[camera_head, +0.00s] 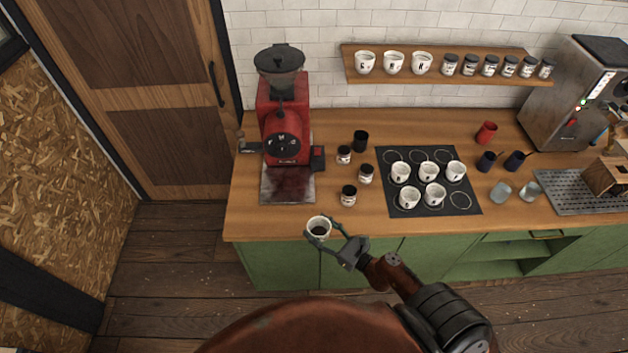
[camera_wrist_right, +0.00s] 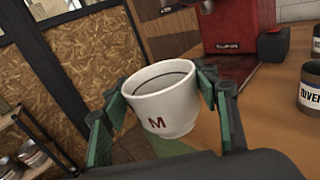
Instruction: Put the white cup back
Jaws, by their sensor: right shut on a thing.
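My right gripper (camera_head: 325,237) is shut on a white cup (camera_head: 318,227) at the counter's front edge, in front of the red grinder. In the right wrist view the cup (camera_wrist_right: 163,98) sits upright between the two green fingers and bears a red letter M. Its inside looks dark in the head view. A black mat (camera_head: 463,207) with printed rings lies on the counter to the right, with several white lettered cups on it. Some rings on it are bare, at the back and at the front right. My left gripper is not in view.
A wall shelf (camera_head: 440,77) holds more cups and jars. Dark blue cups (camera_head: 487,161), glasses (camera_head: 501,193) and a metal drip tray (camera_head: 575,198) are at the right.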

